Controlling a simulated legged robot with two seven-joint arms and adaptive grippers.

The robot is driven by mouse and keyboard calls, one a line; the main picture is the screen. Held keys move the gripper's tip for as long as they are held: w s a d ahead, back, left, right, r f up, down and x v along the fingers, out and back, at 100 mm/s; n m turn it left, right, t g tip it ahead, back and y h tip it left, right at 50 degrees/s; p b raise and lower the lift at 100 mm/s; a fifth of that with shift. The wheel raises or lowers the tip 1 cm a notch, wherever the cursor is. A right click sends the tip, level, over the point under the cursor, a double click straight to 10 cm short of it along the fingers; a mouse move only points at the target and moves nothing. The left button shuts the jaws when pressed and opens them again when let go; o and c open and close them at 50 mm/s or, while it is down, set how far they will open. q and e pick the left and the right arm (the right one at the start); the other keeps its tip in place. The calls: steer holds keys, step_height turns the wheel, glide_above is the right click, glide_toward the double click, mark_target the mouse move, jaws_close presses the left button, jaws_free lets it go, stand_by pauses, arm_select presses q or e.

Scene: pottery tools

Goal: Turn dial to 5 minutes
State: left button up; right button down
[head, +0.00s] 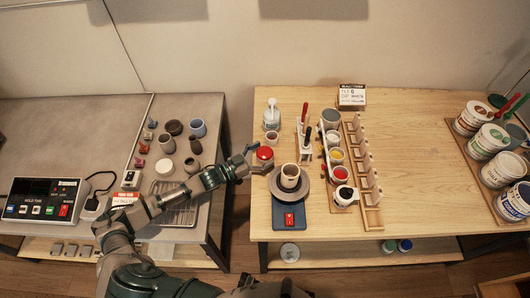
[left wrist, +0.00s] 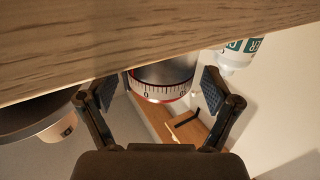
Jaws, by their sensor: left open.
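The dial is a round timer with a red top (head: 264,153) at the left edge of the wooden table in the head view. In the left wrist view the dial (left wrist: 160,88) shows a silver body and a white band with tick marks, numerals and a red line. My left gripper (head: 251,159) reaches it from the left. In the left wrist view its two fingers (left wrist: 160,92) are open, one on each side of the dial. The left finger is close to the dial, and I cannot tell whether it touches. The setting is not clearly readable. My right gripper is not in view.
A turntable with a cup (head: 290,177) stands just right of the dial. A pump bottle (head: 271,115) is behind it. A rack (head: 368,170) and paint pots are farther right. The grey table (head: 215,110) at left holds a controller (head: 45,200); a gap separates the tables.

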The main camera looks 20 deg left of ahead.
arm_select(q)
steer(key=shift+w+d, duration=0.45)
steer(key=shift+s+a, duration=0.1)
steer(key=shift+a, duration=0.15)
steer(key=shift+c, duration=0.6)
steer(key=shift+a, duration=0.2)
steer(key=c, duration=0.8)
steer(key=shift+c, duration=1.2)
steer(key=shift+d+h, duration=0.25)
steer(key=shift+h, duration=0.05)
steer(key=shift+d+m+g+h, duration=0.1)
steer(key=shift+m+g+h, duration=0.2)
steer(key=shift+m+g, duration=0.25)
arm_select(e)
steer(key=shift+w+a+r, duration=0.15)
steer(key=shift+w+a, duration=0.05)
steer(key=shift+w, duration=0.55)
